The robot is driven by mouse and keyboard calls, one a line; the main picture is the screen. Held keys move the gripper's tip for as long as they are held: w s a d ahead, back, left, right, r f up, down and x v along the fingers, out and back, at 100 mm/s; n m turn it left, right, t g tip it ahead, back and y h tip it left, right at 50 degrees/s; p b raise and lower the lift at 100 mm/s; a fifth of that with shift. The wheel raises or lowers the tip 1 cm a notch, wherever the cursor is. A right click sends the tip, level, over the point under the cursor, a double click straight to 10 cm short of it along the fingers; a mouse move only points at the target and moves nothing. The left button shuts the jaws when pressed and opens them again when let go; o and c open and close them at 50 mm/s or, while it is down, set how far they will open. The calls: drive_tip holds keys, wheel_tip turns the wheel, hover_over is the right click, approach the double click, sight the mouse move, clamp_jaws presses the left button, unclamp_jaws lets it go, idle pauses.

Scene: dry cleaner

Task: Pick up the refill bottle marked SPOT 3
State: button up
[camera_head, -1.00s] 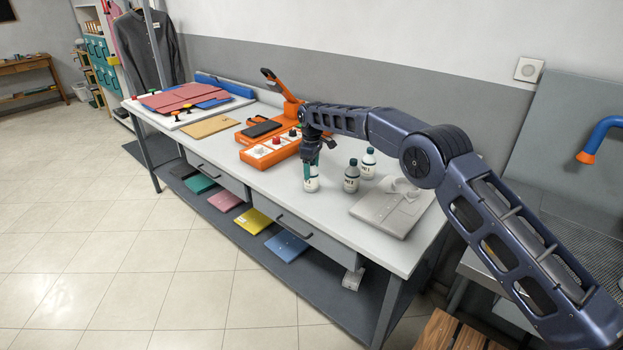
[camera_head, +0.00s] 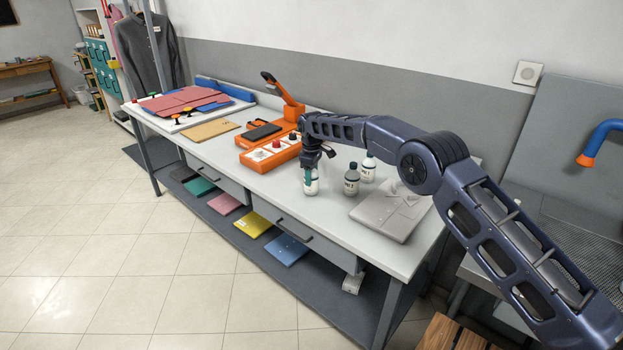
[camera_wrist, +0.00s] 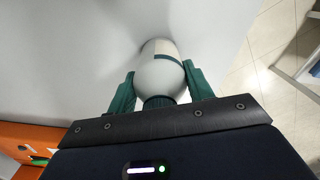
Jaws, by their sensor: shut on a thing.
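My gripper (camera_head: 309,176) points down at the worktable and is shut on a white bottle (camera_head: 311,187) near the table's front edge. In the wrist view the green fingers press on both sides of the bottle's rounded white body (camera_wrist: 158,78). A dark band shows on its side. The bottle is upright and appears to stand on the table. I cannot read its label here. A greyer bottle (camera_head: 351,183) and another white bottle (camera_head: 368,168) stand just to the right, with dark caps; their label numbers are too small to read.
A folded grey shirt (camera_head: 391,213) lies right of the bottles. An orange tray (camera_head: 262,166) with small knobbed items is to the left, with an orange-handled device (camera_head: 285,92) behind. Pink and blue cloths (camera_head: 186,99) lie at the far left. The table front near the bottle is clear.

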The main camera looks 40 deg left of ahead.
wheel_tip(320, 180, up, 20)
idle(0.4)
